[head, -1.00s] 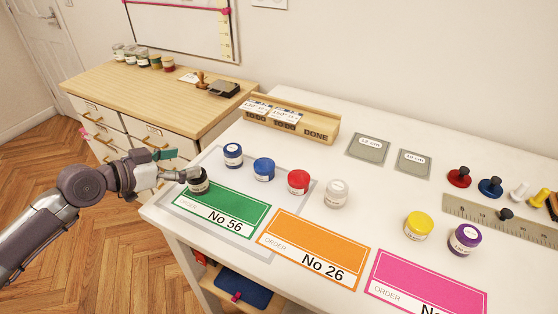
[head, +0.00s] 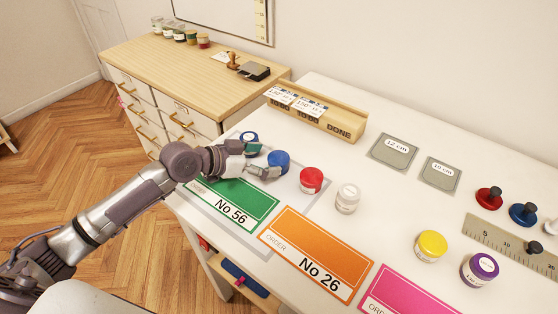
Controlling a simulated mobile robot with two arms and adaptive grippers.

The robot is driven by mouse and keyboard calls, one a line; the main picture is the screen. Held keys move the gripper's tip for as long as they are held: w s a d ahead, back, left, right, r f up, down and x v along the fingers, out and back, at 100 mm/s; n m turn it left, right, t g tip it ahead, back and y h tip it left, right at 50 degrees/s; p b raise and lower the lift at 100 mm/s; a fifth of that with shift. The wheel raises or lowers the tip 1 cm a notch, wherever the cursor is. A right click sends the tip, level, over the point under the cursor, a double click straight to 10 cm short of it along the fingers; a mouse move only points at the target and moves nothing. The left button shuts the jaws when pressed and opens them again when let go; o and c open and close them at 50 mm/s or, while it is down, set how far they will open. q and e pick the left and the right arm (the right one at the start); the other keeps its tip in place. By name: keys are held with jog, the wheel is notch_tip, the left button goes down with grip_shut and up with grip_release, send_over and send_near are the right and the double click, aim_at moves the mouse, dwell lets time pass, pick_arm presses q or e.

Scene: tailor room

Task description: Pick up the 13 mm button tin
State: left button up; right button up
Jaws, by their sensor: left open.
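Several small lidded tins stand on the white table; I cannot read which label says 13 mm. A red tin (head: 311,179) and a white tin (head: 348,197) follow to the right. A yellow tin (head: 430,245) and a purple tin (head: 480,268) stand farther right. My left gripper (head: 268,161) is open, its fingertips close to the brighter blue tin; I cannot tell whether they touch it. My right gripper is not in view.
A green No 56 card (head: 240,204), an orange No 26 card (head: 312,250) and a pink card (head: 400,294) lie along the front. A wooden TO DO/DONE rack (head: 318,114) stands behind the tins. A ruler (head: 490,236) and knobbed weights lie right.

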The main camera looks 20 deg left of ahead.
aim_at(279, 157)
pick_arm(q)
jog(key=p+x, duration=0.1)
jog(key=x, duration=0.4)
jog(key=shift+w+a, duration=0.15)
jog(key=shift+a, duration=0.05)
jog(key=c, duration=1.2)
jog(key=shift+c, duration=0.6)
jog(key=shift+r, duration=0.1)
